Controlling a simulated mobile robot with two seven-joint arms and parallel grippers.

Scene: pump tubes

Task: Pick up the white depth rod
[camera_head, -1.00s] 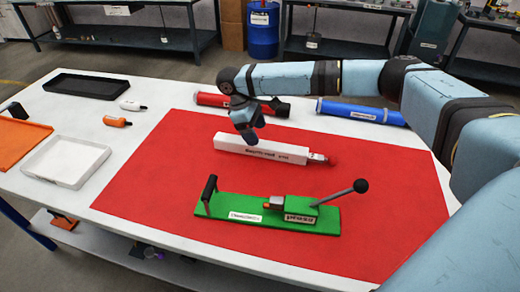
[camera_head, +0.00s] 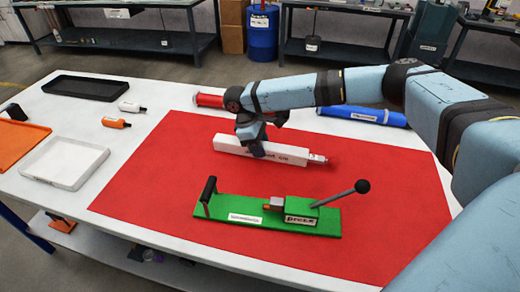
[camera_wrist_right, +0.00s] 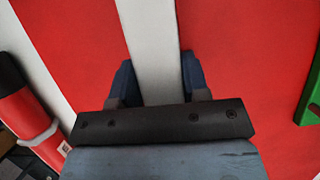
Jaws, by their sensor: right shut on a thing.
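The white depth rod (camera_head: 283,155) is a long white square bar with dark lettering and a small metal and red tip at its right end. It lies on the red mat (camera_head: 150,190). My right gripper (camera_head: 257,150) is shut on the rod left of its middle, hiding part of the lettering. In the right wrist view the rod (camera_wrist_right: 150,40) runs between the two fingers (camera_wrist_right: 158,80), one along each side. Whether the rod has any gap below it cannot be told. My left gripper is not in view.
A green press fixture (camera_head: 240,215) with a black-knobbed lever stands in front of the rod. A red tube (camera_head: 208,99) and a blue tube (camera_head: 362,111) lie behind. A white tray (camera_head: 65,163), an orange tray (camera_head: 15,145) and a black tray (camera_head: 86,87) are at left.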

